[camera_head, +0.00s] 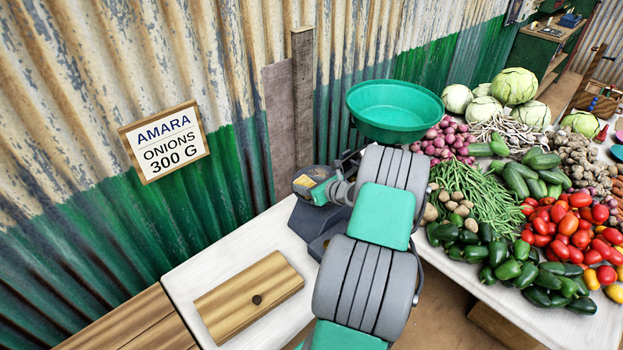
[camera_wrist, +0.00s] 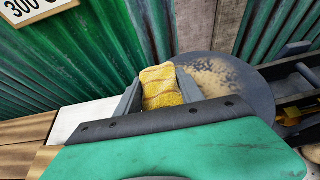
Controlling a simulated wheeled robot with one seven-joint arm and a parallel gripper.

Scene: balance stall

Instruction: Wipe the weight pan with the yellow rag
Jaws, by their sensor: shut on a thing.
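My gripper (camera_wrist: 160,82) is shut on the folded yellow rag (camera_wrist: 163,90), which sits between its two grey fingers in the wrist view. The weight pan (camera_wrist: 258,98) is a dark grey round dish just right of the rag, partly hidden by my gripper. A tan, speckled smear covers part of the pan's upper middle. The rag is at the pan's left side; I cannot tell whether it touches. In the head view, the yellow rag (camera_head: 303,183) shows small at the end of my arm, beside the dark scale body. My arm hides much of the scale there.
A green basin (camera_head: 395,112) stands above and behind my arm. A wooden board (camera_head: 250,295) with a dark knob lies on the white counter at left. Vegetables crowd the right-hand table, including tomatoes (camera_head: 575,228). A corrugated wall rises close behind the scale.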

